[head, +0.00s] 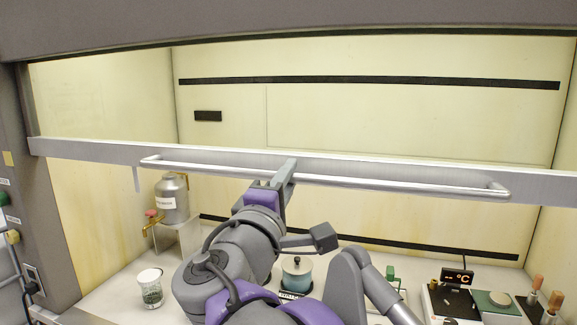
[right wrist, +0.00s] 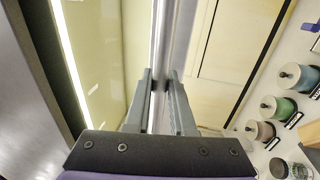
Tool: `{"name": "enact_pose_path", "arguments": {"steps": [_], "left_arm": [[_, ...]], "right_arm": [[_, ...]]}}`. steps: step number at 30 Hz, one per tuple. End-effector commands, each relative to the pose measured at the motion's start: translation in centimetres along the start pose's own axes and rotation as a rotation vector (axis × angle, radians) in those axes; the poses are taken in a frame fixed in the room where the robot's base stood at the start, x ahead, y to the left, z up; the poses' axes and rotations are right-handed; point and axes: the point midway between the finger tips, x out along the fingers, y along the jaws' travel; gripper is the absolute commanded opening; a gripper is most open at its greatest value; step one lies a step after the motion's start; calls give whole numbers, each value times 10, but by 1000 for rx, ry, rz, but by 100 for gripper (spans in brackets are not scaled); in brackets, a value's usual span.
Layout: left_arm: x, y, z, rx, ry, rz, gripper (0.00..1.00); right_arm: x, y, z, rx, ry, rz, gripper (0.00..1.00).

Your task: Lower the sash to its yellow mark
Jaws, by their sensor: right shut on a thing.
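The sash (head: 90,149) is a clear pane with a silver bottom rail spanning the fume hood opening. A long silver handle bar (head: 400,184) runs along the rail's front. My right gripper (head: 287,171) is shut on the handle bar near its middle. In the right wrist view, the two fingers (right wrist: 161,92) close on either side of the bar. My left gripper is not in view.
Inside the hood stand a metal canister with a tap (head: 172,200), a glass beaker (head: 151,289), a teal pot (head: 297,274) and a device with a °C display (head: 457,277). More lidded pots (right wrist: 298,78) show in the right wrist view. Below the rail is open space.

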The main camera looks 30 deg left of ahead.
Motion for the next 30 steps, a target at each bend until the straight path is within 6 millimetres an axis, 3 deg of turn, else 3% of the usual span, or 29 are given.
{"name": "enact_pose_path", "arguments": {"steps": [5, 6, 11, 22, 30], "left_arm": [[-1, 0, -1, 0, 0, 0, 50], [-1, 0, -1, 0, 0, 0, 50], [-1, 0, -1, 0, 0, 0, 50], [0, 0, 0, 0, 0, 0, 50], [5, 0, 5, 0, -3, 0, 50]], "right_arm": [[0, 2, -1, -1, 2, 1, 0], [0, 2, -1, -1, 2, 2, 26], [0, 2, 0, -1, 1, 1, 52], [-6, 2, -1, 0, 2, 1, 52], [-56, 1, -1, 2, 6, 0, 52]]}}
